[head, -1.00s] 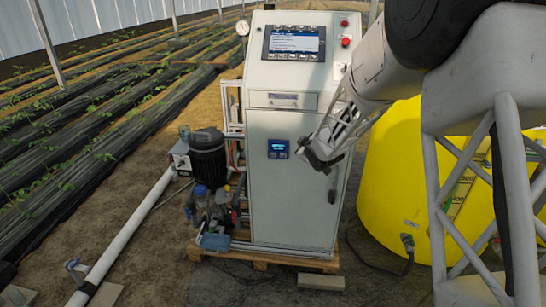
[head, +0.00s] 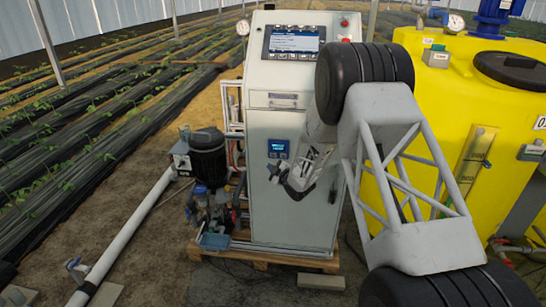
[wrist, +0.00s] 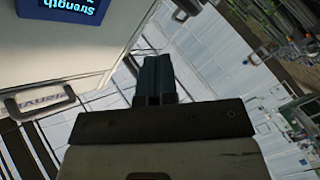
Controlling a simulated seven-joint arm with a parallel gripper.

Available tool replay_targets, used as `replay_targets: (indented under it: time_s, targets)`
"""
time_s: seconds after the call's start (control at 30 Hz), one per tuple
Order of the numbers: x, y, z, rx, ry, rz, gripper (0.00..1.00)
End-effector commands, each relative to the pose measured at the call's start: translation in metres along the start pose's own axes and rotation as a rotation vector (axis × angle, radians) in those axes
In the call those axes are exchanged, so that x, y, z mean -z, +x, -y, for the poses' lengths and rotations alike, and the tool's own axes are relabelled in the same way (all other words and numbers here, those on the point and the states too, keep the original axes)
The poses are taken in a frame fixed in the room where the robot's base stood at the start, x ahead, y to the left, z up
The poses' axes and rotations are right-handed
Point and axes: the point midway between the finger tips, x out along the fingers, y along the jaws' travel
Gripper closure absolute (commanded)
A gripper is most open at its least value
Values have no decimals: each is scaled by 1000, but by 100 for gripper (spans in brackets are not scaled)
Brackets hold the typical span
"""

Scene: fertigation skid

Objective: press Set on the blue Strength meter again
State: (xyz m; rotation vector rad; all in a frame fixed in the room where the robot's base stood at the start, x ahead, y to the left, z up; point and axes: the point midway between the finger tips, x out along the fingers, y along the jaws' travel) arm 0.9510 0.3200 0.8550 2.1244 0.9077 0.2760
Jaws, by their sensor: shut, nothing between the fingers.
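The blue Strength meter (head: 278,148) is set in the front door of the pale cabinet, with a lit display. In the wrist view the Strength meter (wrist: 72,8) is cut off by the top edge at the upper left, its lettering turned upside down. Its Set button cannot be made out in either view. My gripper (head: 273,172) is just below the meter in the head view. In the wrist view my gripper's fingers (wrist: 153,68) are together and empty, to the right of the meter and apart from it. Whether it touches the cabinet cannot be told.
The cabinet (head: 262,205) has a larger screen (head: 294,42) on top and door handles. A dark pump motor (head: 208,155) stands to its left and a large yellow tank (head: 450,110) to its right. My arm crosses in front of the cabinet's right side.

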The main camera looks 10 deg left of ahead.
Motion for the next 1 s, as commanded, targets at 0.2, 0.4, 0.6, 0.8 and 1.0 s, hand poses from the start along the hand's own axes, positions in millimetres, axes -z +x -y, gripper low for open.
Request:
replay_targets:
  time_s: [0.2,0.4,0.6,0.8,1.0]
  targets:
    - [-4,9,14,-1,-14,-42,100]
    - [-4,10,17,0,-16,-47,100]
    - [-4,10,17,0,-15,-47,100]
    - [-6,12,16,0,-15,-47,100]
    - [-11,20,10,0,-15,-47,100]
